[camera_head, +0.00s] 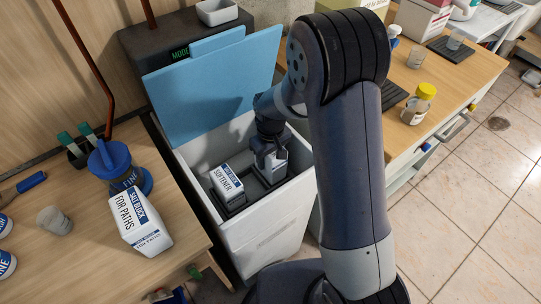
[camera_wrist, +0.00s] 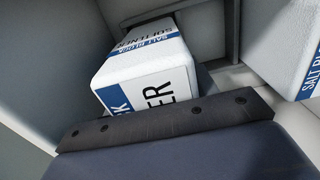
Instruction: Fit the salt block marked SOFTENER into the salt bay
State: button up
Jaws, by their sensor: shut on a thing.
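My gripper (camera_head: 267,152) is inside the open white salt bin (camera_head: 265,225), pointing down. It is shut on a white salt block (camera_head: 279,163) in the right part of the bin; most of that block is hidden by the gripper. A second white block marked SOFTENER (camera_head: 228,184) stands in a dark seat at the left of the bin. The wrist view has a block marked SOFTENER (camera_wrist: 150,60) just beyond the dark gripper part. Another block (camera_wrist: 300,50) with a blue SALT band shows at the right edge. The seating of the held block is hidden.
The bin's blue lid (camera_head: 215,85) stands open behind. A salt block marked FOR PATHS (camera_head: 139,225) and a blue-topped container (camera_head: 111,158) are on the left bench. The right bench holds a yellow-lidded jar (camera_head: 420,103). The bin walls closely surround my gripper.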

jog(key=shift+f+b, duration=0.95)
jog(key=shift+f, duration=0.3)
jog(key=o, duration=1)
jog(key=shift+o, duration=0.6)
jog(key=o, duration=0.4)
jog(key=shift+c, duration=0.2)
notch_tip(320, 180, up, 5)
jog(key=p, duration=0.3)
jog(key=shift+p, duration=0.3)
